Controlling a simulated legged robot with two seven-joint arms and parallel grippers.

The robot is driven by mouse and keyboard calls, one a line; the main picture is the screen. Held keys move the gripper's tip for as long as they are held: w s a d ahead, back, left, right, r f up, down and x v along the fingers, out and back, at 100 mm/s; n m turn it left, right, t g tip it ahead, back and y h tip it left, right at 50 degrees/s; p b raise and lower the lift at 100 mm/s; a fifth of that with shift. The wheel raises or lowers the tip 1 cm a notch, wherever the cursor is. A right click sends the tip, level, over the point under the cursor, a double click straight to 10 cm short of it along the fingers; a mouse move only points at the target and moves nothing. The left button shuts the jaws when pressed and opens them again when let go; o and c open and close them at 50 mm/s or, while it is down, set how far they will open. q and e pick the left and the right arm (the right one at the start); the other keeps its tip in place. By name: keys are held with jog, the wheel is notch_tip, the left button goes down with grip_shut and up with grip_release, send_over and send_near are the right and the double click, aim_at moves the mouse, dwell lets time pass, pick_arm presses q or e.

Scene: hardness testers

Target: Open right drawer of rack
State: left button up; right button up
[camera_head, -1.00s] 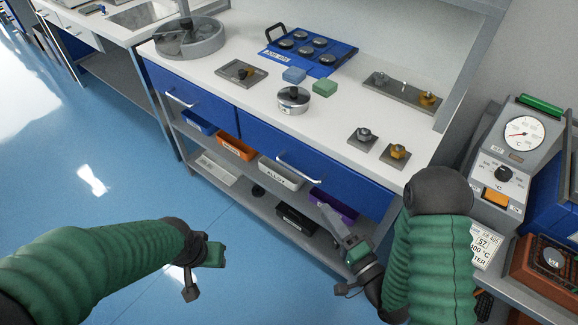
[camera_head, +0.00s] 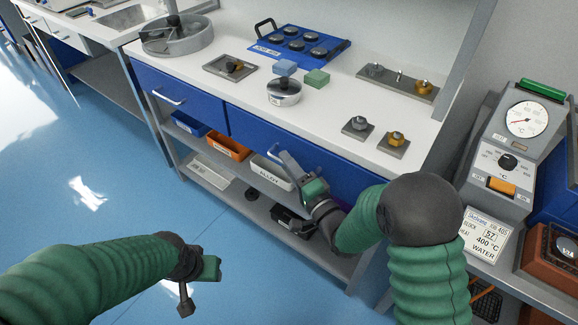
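The rack is a white-topped bench with two blue drawers under its top (camera_head: 330,128). Its right drawer (camera_head: 250,128) appears shut, with its front in line with the left drawer (camera_head: 195,100). My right gripper (camera_head: 284,163) is in front of the right drawer, its grey fingers at the bar handle. The gripper mostly hides that handle, and I cannot tell whether the fingers touch or surround it. Whether they are closed is unclear too. My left gripper (camera_head: 198,284) hangs over the blue floor at lower left, away from the rack; its opening is not clear.
Below the drawers, a shelf holds an orange bin (camera_head: 228,147), a white bin (camera_head: 270,172) and a blue bin (camera_head: 188,123). A pot (camera_head: 283,94) and metal pieces stand on the top. A gauge unit (camera_head: 508,160) is at right. The floor in front is clear.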

jog(key=shift+a, duration=0.1)
jog(key=shift+c, duration=1.1)
jog(key=c, duration=0.5)
grip_shut()
jog(key=shift+f, duration=0.25)
